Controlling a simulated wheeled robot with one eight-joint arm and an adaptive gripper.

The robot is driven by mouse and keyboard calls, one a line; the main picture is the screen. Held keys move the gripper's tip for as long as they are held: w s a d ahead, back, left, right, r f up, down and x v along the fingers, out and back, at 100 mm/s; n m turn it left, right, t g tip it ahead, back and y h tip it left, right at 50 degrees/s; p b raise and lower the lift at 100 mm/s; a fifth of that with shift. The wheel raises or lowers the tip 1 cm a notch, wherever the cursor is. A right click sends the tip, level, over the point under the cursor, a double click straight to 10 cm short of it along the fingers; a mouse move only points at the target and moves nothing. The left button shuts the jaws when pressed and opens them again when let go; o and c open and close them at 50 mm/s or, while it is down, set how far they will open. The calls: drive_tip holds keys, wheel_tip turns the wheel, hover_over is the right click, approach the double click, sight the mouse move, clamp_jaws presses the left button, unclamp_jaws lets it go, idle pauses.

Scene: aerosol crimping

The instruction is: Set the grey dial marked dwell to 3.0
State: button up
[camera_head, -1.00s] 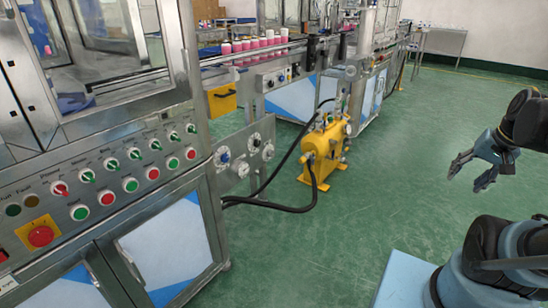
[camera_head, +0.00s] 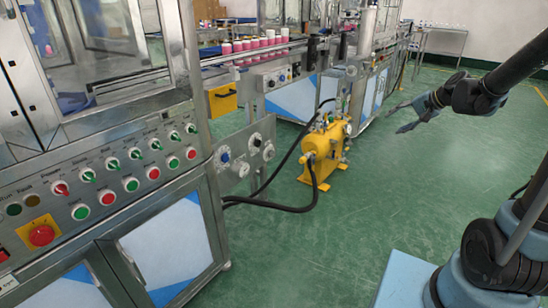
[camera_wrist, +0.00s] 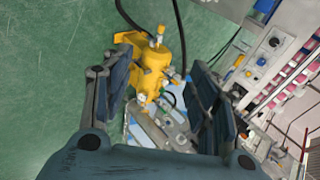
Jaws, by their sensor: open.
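A steel plate (camera_head: 234,171) with several round dials stands beside the control cabinet in the head view. One dial (camera_head: 223,157) has a blue centre; a pale dial (camera_head: 255,140) is at its upper right, with others below. The lettering is too small to read, so I cannot tell which is marked dwell. My gripper (camera_head: 395,121) is open and empty, in the air well right of the plate. In the wrist view its two fingers are spread. A panel with round knobs (camera_wrist: 263,61) shows at the upper right there; I cannot tell which panel it is.
A yellow tank (camera_head: 326,150) with black hoses stands on the floor between the plate and my gripper. The control cabinet (camera_head: 205,240) bears several switches and buttons. A conveyor with pink cans (camera_head: 262,42) runs behind. The green floor at right is open.

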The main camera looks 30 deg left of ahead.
drive_tip(key=w+a+f+m+y, duration=0.1)
drive_tip(key=w+a+f+y, duration=0.15)
drive_tip(key=a+f, duration=0.45)
drive_tip(key=w+a+f+m+g+y, duration=0.15)
drive_tip(key=w+a, duration=0.25)
drive_tip(key=a, duration=0.7)
drive_tip(key=w+a+f+m+y, duration=0.1)
drive_tip(key=w+a+f, duration=0.3)
drive_tip(key=a, duration=0.5)
drive_tip(key=s+a+f+m+y, duration=0.1)
drive_tip(key=s+a+f, duration=0.1)
drive_tip(key=a+f, duration=0.2)
drive_tip(key=s+a+f+m+y, duration=0.2)
drive_tip(key=a+f, duration=0.3)
drive_tip(key=f, duration=0.6)
drive_tip(key=s+a+f+m+y, duration=0.1)
drive_tip(key=s+a+f, duration=0.3)
drive_tip(key=f, duration=0.4)
drive_tip(key=shift+s+a+f+m, duration=0.2)
drive_tip(key=shift+a+f+m, duration=0.05)
drive_tip(key=shift+a+m, duration=0.1)
